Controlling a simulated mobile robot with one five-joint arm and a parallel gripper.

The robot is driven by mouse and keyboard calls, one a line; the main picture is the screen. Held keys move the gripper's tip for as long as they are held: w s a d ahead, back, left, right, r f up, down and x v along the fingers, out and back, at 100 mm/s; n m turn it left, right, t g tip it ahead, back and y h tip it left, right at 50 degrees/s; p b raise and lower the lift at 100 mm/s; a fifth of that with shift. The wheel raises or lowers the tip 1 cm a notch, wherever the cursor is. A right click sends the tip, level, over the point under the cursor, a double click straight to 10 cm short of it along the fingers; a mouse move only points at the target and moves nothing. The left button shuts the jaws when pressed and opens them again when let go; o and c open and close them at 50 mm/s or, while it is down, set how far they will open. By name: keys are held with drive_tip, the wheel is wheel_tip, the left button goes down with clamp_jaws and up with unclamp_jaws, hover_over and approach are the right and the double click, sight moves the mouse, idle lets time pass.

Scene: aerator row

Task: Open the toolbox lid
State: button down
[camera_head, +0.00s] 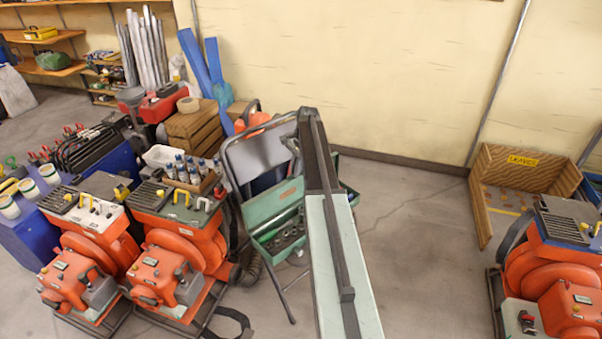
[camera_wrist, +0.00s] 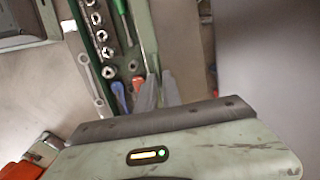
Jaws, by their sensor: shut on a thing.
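The green metal toolbox (camera_head: 272,208) rests on the folding chair in the head view. Its front is tilted and a row of sockets shows in it. In the wrist view the sockets (camera_wrist: 100,35) lie in a dark green tray, beside a pale green metal edge (camera_wrist: 141,30) that I take to be part of the lid. My gripper (camera_wrist: 158,88) is at the end of that edge, its fingers close together and shut on it. The exact contact is hard to make out. In the head view my arm hides the gripper and part of the toolbox.
Orange machines (camera_head: 175,265) stand close on the left of the chair (camera_head: 258,152). Another orange machine (camera_head: 555,270) and a wooden crate (camera_head: 484,205) are at the right. A screwdriver with a blue handle (camera_wrist: 120,95) lies near my fingers.

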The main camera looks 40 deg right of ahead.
drive_tip(key=shift+w+a+f, duration=0.1)
drive_tip(key=shift+w+f, duration=0.05)
drive_tip(key=shift+w, duration=0.85)
drive_tip(key=c, duration=1.6)
unclamp_jaws()
drive_tip(key=shift+o, duration=0.2)
wheel_tip(320, 180, up, 8)
drive_tip(key=d+p, duration=0.1)
drive_tip(key=p, duration=0.6)
drive_tip(key=shift+s+p, duration=0.35)
drive_tip(key=shift+s, duration=0.1)
drive_tip(key=shift+f, duration=0.1)
